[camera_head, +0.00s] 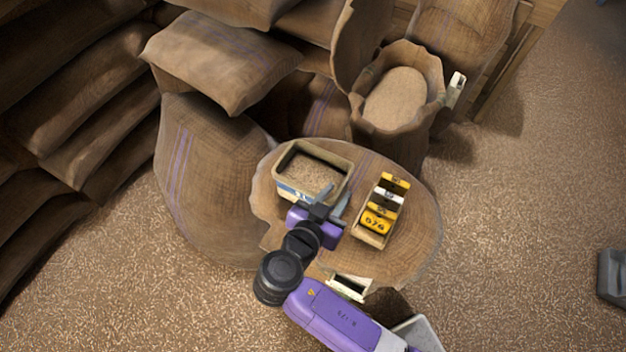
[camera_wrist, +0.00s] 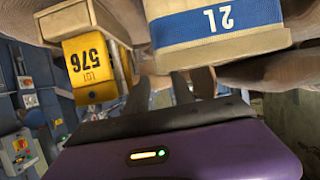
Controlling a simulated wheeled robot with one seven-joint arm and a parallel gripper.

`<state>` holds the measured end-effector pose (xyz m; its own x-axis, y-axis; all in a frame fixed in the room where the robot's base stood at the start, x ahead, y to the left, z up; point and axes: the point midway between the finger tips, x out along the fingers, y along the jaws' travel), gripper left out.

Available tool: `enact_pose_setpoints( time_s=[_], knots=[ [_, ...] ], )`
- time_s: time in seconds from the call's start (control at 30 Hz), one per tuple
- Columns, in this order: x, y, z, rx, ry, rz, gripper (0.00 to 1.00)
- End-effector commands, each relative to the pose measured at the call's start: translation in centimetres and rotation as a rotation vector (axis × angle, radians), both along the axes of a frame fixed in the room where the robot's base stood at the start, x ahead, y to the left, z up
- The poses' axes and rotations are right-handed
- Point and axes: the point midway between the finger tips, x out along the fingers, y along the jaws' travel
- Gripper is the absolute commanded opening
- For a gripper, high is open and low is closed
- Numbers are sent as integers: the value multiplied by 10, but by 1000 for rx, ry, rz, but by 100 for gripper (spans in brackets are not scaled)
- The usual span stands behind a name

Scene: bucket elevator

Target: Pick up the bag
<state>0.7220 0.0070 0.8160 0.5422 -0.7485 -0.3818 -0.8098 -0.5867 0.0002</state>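Several brown burlap bags are in the head view, and I cannot tell which one the task means. One plump bag (camera_head: 222,62) lies on top of a large upright bag (camera_head: 205,170) at left centre. An open bag (camera_head: 398,95) full of grain stands behind the table. My gripper (camera_head: 333,200) is over the round table top, between a grain-filled tub and a tray of yellow tags. Its two fingers, also in the wrist view (camera_wrist: 160,92), are apart with nothing seen between them. It is not touching any bag that I can make out.
Stacked bags (camera_head: 90,150) fill the left side. The grain-strewn floor (camera_head: 530,220) is mostly clear at right.

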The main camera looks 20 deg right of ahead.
Motion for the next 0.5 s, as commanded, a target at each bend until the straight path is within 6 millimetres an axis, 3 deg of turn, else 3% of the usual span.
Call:
enact_pose_setpoints(
  time_s=[0.5],
  knots=[
    [30,-37,-23,1,0,1,30]
  ],
)
